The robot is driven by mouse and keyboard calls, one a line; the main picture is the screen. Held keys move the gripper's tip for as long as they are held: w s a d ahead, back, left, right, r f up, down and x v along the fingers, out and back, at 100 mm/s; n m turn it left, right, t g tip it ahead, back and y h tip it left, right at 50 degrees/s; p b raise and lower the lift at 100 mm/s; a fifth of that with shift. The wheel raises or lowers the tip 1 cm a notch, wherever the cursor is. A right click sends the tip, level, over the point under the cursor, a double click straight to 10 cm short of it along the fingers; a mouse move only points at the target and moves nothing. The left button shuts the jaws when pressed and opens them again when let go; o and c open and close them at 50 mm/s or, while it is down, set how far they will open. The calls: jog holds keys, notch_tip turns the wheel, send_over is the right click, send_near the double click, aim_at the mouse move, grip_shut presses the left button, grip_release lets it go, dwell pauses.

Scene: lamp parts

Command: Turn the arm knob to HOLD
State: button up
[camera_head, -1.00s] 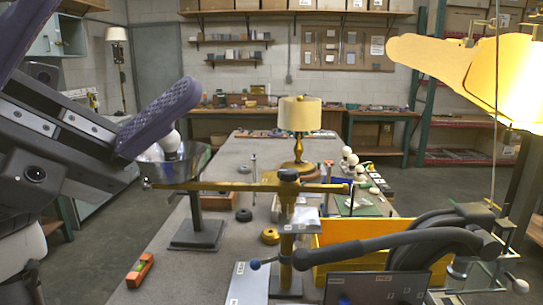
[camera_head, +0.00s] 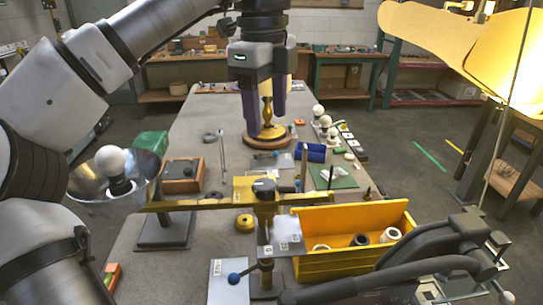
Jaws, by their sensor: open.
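A blue-ball lever (camera_head: 234,278) juts left from the lower post; I cannot tell for certain which of the two is the arm knob. A small plate with labels (camera_head: 287,245) sits beside the post, its words too small to read. My gripper (camera_head: 266,128) points down, open and empty, its two fingers apart. In the picture it is above the black knob, touching nothing I can make out, and covers part of the brass lamp behind.
A metal reflector (camera_head: 88,188) with a white bulb (camera_head: 111,162) hangs at the arm's left end. A yellow bin (camera_head: 350,218) holding several parts stands right of the post. A dark curved arm (camera_head: 400,275) crosses the front right. Grey table top (camera_head: 190,130) is clear at the back left.

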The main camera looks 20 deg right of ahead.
aim_at(265, 184)
jog(key=shift+n, duration=0.3)
jog(key=f+p, duration=0.1)
jog(key=f, duration=0.5)
jog(key=f+p, duration=0.1)
jog(key=f, duration=0.6)
jog(key=shift+w+a+f, duration=0.1)
jog(key=shift+a+f, duration=0.1)
jog(key=shift+f, duration=0.05)
jog(key=shift+c, duration=0.4)
jog(key=c, duration=0.9)
